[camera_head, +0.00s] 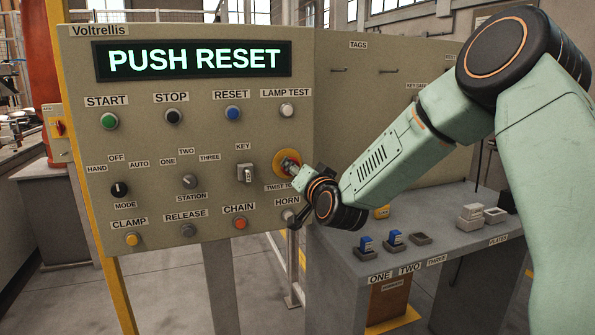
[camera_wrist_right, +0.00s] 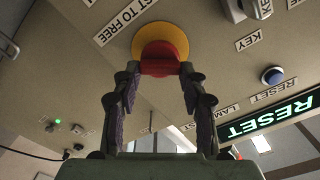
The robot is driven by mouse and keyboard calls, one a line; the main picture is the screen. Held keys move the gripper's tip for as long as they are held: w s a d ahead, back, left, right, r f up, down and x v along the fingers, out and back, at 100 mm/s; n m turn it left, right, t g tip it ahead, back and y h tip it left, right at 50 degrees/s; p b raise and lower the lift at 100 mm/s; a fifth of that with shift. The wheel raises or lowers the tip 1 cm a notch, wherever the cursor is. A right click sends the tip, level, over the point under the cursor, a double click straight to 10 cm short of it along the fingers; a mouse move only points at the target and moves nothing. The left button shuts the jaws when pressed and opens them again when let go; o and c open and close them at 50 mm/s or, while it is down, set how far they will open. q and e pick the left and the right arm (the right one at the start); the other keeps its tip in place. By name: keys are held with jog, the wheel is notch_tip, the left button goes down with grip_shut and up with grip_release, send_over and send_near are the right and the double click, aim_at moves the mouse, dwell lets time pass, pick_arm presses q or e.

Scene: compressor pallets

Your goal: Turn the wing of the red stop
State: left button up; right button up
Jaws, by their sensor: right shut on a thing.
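The red stop (camera_head: 287,160) sits on a yellow round plate (camera_head: 277,167) at the right side of the control panel, below LAMP TEST. My right gripper (camera_head: 294,170) reaches the stop from the right. In the wrist view the right gripper's fingers (camera_wrist_right: 160,74) are on either side of the red stop, shut on it. The fingers hide part of it, and I cannot make out its wing. My left gripper is in neither view.
The panel's display (camera_head: 193,60) reads PUSH RESET. The blue RESET button (camera_head: 233,112), the key switch (camera_head: 245,173) and the HORN button (camera_head: 289,215) lie near the stop. A grey bench (camera_head: 335,262) with small blocks and plates stands at the right.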

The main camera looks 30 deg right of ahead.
jog(key=o, duration=1.2)
jog(key=shift+c, duration=0.2)
jog(key=v, duration=1.2)
